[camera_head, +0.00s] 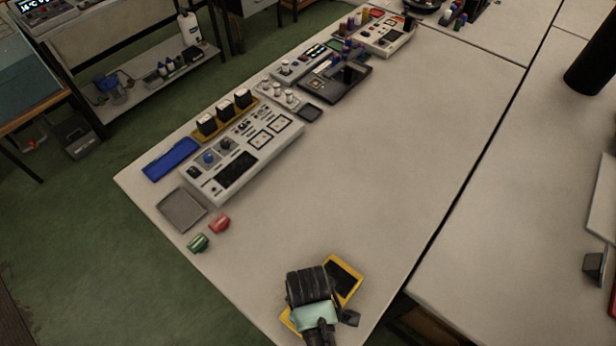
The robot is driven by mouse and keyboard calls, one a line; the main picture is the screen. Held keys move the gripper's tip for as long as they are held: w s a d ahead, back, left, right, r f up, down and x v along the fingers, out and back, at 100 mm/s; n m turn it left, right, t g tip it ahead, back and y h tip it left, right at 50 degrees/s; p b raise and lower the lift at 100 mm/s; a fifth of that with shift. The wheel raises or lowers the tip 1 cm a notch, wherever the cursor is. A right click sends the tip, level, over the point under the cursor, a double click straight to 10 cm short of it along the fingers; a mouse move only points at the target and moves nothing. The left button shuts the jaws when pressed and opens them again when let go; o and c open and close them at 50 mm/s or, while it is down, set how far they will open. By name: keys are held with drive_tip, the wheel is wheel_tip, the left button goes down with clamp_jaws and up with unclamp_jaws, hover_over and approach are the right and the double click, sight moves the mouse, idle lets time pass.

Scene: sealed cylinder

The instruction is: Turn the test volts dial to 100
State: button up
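A long light-grey console (262,143) lies on the left part of the white table. It carries a blue knob (208,158), a dark knob (225,144) beside it, a dark display panel (236,168) and framed squares. The labels and dial settings are too small to read, so I cannot tell which knob is the test volts dial.
A red piece (219,224), a green piece (198,243) and a grey tray (182,209) lie near the console's front. A blue tray (171,160) and black blocks (224,113) sit behind it. More devices line the far edge. The table's middle is clear.

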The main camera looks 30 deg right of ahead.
drive_tip(key=shift+f, duration=0.25)
clamp_jaws()
